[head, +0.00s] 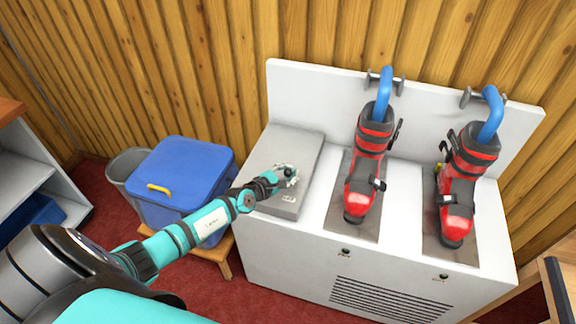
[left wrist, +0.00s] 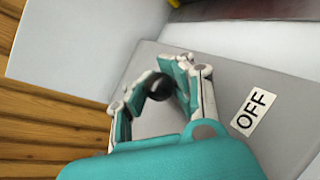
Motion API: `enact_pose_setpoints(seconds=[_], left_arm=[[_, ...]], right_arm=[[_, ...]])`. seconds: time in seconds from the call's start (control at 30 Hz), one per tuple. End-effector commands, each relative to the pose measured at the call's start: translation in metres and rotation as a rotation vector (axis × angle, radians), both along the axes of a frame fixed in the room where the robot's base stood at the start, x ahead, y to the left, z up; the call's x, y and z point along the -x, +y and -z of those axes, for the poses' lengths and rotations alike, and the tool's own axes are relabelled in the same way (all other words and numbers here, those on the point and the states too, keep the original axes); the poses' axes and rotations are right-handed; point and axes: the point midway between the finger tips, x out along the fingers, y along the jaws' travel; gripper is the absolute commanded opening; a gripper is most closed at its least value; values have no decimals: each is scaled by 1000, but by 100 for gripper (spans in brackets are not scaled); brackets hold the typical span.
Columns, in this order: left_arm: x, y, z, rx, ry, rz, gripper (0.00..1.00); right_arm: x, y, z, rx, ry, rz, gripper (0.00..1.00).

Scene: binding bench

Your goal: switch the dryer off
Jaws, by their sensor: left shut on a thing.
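The dryer (head: 275,258) is a white cabinet with a grey control box (head: 308,148) on the left of its top. My left gripper (head: 284,174) is over this box, shut on a dark round knob. In the left wrist view the gripper's fingers (left wrist: 158,80) stand on both sides of the black knob (left wrist: 159,90), which they partly hide. A white label reading OFF (left wrist: 252,111) is on the grey face to the right of the fingers. The knob's exact setting cannot be told. My right gripper is not in view.
Two red ski boots (head: 366,165) (head: 461,190) stand on grey plates on the dryer, with blue tubes (head: 386,90) (head: 491,115) at their tops. Left of the dryer, a blue lidded box (head: 180,165) sits on a wooden stool beside a grey bin (head: 126,168). Wood panelling closes the back.

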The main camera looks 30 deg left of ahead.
Motion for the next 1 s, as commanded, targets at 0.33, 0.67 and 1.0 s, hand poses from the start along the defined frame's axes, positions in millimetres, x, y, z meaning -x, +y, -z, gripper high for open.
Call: enact_pose_setpoints(seconds=[0.33,0.67,1.0], left_arm=[[6,-2,9,-15,21,7,0],[5,-2,8,-12,18,6,40],[3,-2,4,-9,9,3,49]], right_arm=[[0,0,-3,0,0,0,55],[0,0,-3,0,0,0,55],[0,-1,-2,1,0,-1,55]])
